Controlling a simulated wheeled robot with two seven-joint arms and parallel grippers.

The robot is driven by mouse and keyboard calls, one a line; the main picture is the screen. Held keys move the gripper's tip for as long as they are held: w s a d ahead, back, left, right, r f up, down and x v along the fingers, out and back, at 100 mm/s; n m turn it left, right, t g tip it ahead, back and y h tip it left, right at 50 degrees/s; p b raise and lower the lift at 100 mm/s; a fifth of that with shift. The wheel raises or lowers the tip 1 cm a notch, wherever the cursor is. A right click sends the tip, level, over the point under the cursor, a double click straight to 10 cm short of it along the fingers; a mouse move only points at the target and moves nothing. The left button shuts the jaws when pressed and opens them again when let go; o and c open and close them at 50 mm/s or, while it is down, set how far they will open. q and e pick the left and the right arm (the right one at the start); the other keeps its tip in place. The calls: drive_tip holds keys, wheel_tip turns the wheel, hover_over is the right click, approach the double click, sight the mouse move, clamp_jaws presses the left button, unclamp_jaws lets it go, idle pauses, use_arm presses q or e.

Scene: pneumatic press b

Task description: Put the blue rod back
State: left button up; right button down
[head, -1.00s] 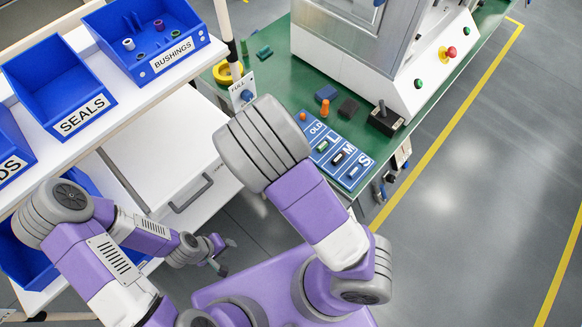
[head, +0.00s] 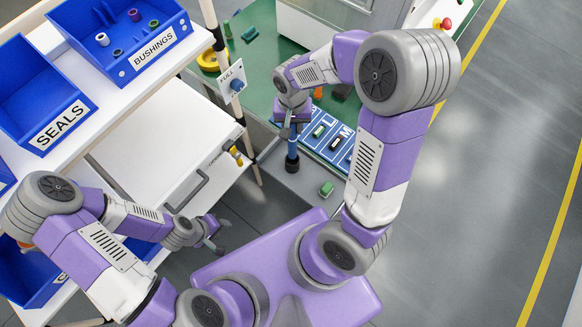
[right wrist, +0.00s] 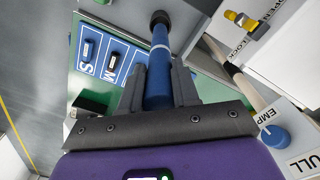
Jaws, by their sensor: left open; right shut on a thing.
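The blue rod (head: 292,150) is upright in the head view, with a dark lower end. My right gripper (head: 291,126) is shut on it from above, near the front left corner of the blue size board. In the right wrist view the rod (right wrist: 158,80) lies between the two dark fingers (right wrist: 158,92), its black end cap pointing away from the gripper. I cannot tell whether its tip touches anything. My left gripper (head: 213,238) is open and empty, low in front of the white drawer cabinet.
The blue board (head: 343,163) holds small pieces beside its letters. A FULL sign with a blue knob (head: 237,86) and a yellow-handled latch (head: 236,156) stand left of the rod. Blue bins (head: 125,45) line the shelf.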

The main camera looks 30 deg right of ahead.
sight(293, 144)
drive_tip(key=shift+s+f, duration=0.1)
drive_tip(key=shift+f, duration=0.35)
wheel_tip(293, 144, down, 10)
drive_tip(key=shift+r+b, duration=0.2)
drive_tip(key=shift+b, duration=0.95)
drive_tip(key=shift+r, duration=0.1)
drive_tip(key=c, duration=1.3)
unclamp_jaws()
drive_tip(key=o, duration=0.5)
wheel_tip(293, 144, up, 12)
drive_tip(key=p, duration=0.2)
drive_tip(key=shift+p, duration=0.4)
